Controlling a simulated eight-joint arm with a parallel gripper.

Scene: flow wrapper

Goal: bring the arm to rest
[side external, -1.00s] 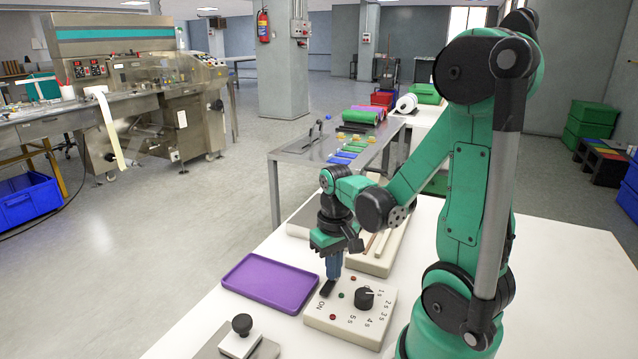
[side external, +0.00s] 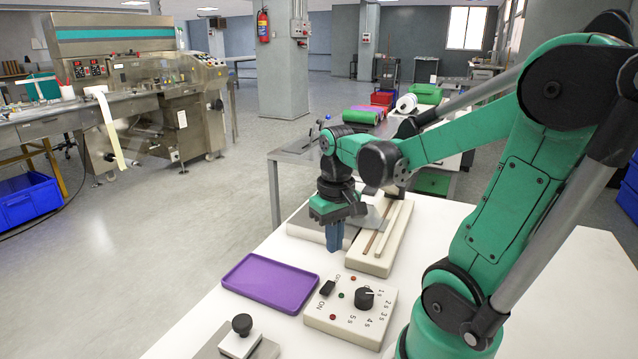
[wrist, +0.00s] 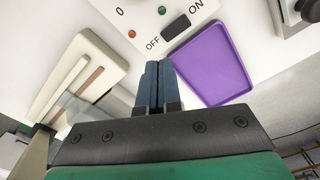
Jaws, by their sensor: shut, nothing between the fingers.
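My gripper (side external: 335,236) has blue fingers pressed together with nothing between them. It points down and hangs in the air above the white table, behind the control box and clear of it in the side view. In the wrist view the shut fingers (wrist: 153,68) point toward the box's OFF end. The cream control box (side external: 350,308) has a black rocker switch (side external: 327,288), a black dial (side external: 364,297) and small red and green lights. The switch also shows in the wrist view (wrist: 175,27). I cannot tell its setting.
A purple tray (side external: 270,283) lies left of the box. A plate with a black knob (side external: 241,325) is at the front. The white table (side external: 420,278) is bare right of the box.

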